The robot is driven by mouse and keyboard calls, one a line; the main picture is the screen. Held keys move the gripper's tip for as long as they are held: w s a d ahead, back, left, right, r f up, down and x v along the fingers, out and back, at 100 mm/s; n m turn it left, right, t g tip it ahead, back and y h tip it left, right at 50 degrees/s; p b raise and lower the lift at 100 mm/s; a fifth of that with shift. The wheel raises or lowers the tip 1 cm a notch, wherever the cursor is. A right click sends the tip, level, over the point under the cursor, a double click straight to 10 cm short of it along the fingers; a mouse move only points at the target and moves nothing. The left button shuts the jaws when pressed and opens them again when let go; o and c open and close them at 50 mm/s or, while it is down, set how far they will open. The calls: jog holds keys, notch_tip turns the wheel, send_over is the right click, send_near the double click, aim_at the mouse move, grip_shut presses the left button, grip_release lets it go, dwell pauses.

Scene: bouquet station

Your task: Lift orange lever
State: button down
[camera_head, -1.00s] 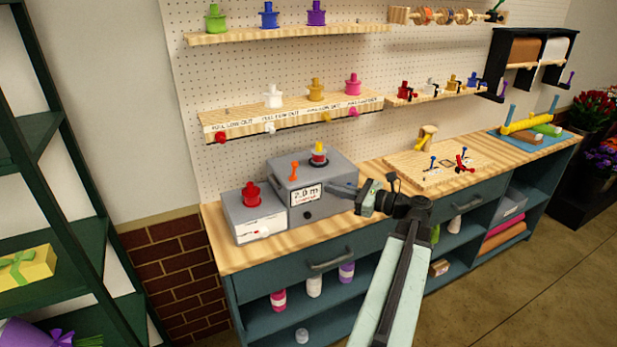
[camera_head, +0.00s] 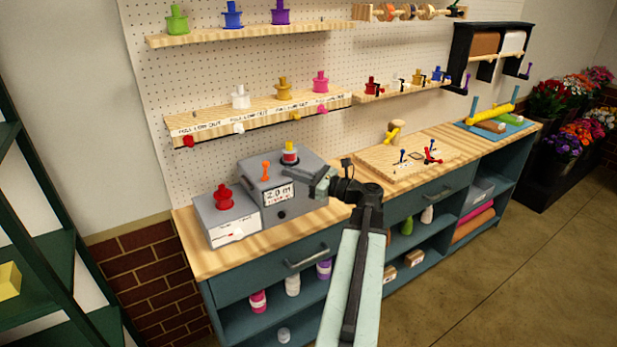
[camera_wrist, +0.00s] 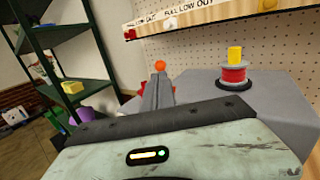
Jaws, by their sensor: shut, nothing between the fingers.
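The orange lever (camera_head: 266,171) stands upright on top of the grey box with the display (camera_head: 302,197), left of a red spool with a yellow knob (camera_head: 290,153). My gripper (camera_head: 318,182) is at the right side of this box, shut and empty, pointing left toward the lever. In the wrist view, the round tip of the orange lever (camera_wrist: 160,65) shows just beyond the shut fingers (camera_wrist: 158,90), which hide its lower part. I cannot tell from this view how far the fingers are from the lever. The spool (camera_wrist: 233,75) is right of the fingers.
A smaller grey box (camera_head: 226,220) with a red knob (camera_head: 223,196) stands left of the display box. A wooden shelf (camera_head: 258,113) with knobs hangs above on the pegboard. A wooden board (camera_head: 410,155) with small levers lies to the right. Counter space in front is narrow.

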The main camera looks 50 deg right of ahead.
aim_at(265, 169)
jog(key=x, duration=0.5)
jog(key=shift+s, duration=0.1)
